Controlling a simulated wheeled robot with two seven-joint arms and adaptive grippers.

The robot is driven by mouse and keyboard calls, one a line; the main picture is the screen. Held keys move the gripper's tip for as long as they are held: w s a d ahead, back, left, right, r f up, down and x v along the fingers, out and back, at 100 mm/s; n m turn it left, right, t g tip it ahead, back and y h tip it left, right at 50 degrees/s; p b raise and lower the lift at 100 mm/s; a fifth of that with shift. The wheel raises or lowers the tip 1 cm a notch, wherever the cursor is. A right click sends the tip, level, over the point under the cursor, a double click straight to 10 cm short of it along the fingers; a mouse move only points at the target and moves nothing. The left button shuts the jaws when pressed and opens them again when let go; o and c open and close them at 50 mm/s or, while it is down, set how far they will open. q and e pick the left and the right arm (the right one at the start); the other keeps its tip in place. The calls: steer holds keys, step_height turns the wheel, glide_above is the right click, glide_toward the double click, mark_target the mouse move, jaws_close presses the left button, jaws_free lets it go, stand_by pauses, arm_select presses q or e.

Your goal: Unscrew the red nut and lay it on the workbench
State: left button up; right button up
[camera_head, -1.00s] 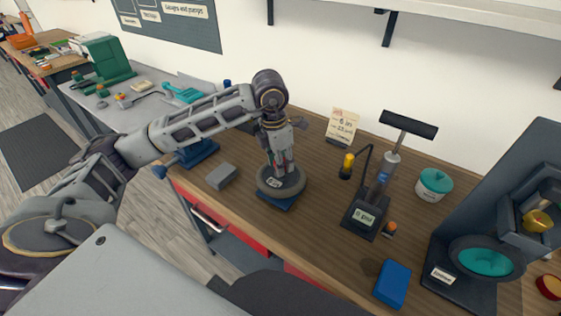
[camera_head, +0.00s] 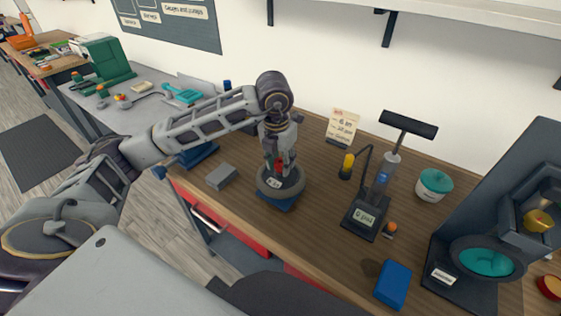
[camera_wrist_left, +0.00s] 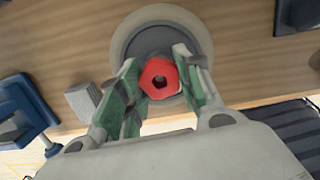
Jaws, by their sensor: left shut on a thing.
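The red nut (camera_head: 278,164) is between the fingers of my left gripper (camera_head: 279,168), which is shut on it. I cannot tell whether the nut still touches anything on the disc. My right gripper is not in view.
A grey block (camera_head: 221,176) and a blue vise (camera_head: 198,154) lie left of the disc. Bare bench lies between the disc and the pump.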

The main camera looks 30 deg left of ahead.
arm_select(q)
steer(key=shift+w+a+n+y, duration=0.1)
steer(key=shift+n+y, duration=0.1)
steer(key=shift+n, duration=1.15)
steer(key=shift+w+a+n+y, duration=0.1)
steer(key=shift+n+y, duration=0.1)
steer(key=shift+n, duration=1.15)
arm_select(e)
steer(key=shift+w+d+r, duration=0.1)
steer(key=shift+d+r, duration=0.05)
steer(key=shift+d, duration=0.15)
arm_select(q)
steer(key=o, duration=1.1)
steer(key=shift+c, duration=0.2)
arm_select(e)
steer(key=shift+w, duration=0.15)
arm_select(q)
steer(key=shift+s, duration=0.1)
steer(key=shift+d, duration=0.1)
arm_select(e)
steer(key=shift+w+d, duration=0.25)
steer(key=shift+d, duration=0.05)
arm_select(q)
steer(key=shift+m, duration=0.6)
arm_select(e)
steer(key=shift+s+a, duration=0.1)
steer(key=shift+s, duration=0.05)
